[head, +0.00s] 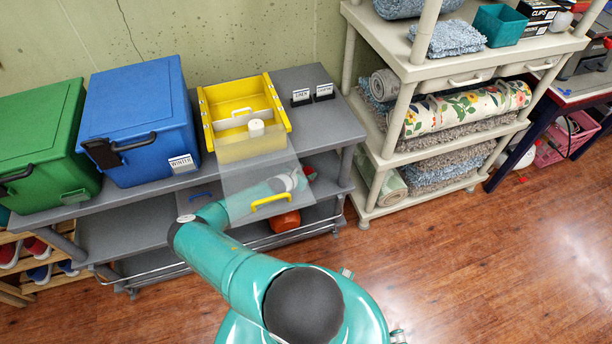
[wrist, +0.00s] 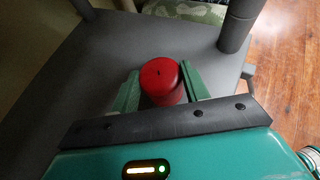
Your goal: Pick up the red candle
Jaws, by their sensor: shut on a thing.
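The red candle (wrist: 160,76) is a short cylinder between the two green fingers of my gripper (wrist: 162,84) in the wrist view. The fingers press on it from both sides, and its top faces the camera. Grey shelf surface shows around it; I cannot tell whether the candle touches the shelf. In the head view a small red patch of the candle (head: 309,172) shows just past my gripper (head: 299,179), at the right end of the grey shelf. A translucent panel partly covers my forearm there.
Blue (head: 140,120) and green (head: 40,140) bins stand left. A beige rack (head: 405,70) stands right. Open wooden floor (head: 460,260) lies in front.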

